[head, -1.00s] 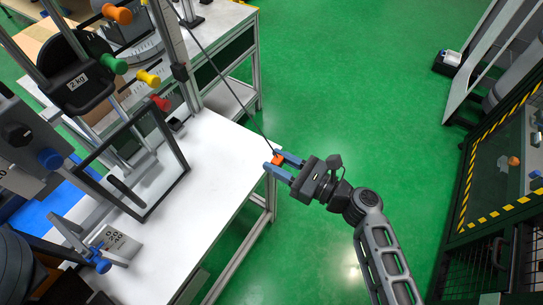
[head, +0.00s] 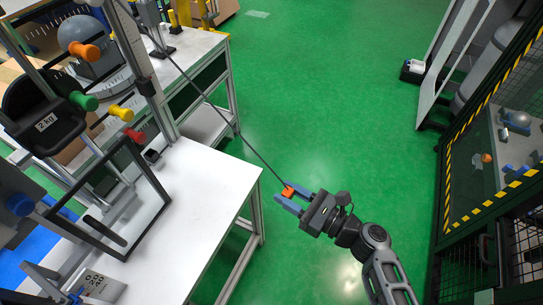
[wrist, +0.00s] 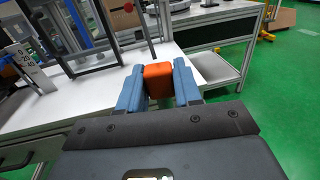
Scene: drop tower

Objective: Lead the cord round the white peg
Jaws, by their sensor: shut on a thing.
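My gripper (head: 281,191) is shut on the orange block (head: 288,192) at the end of the cord. The block also shows between the blue fingers in the wrist view (wrist: 158,80). The dark thin cord (head: 222,113) runs in a straight line from the block up and left past the tower's upright, out of the top of the head view. My gripper is off the right edge of the white table, over the green floor. I cannot make out the white peg; orange (head: 86,52), green (head: 84,101), yellow (head: 122,113) and red (head: 135,135) pegs show on the tower.
The white table (head: 205,185) stands at left, with a dark square frame (head: 165,205) and a 2 kg weight (head: 42,118) on the tower. A second bench (head: 195,45) is behind. A striped cage (head: 490,185) stands at right. The floor between is clear.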

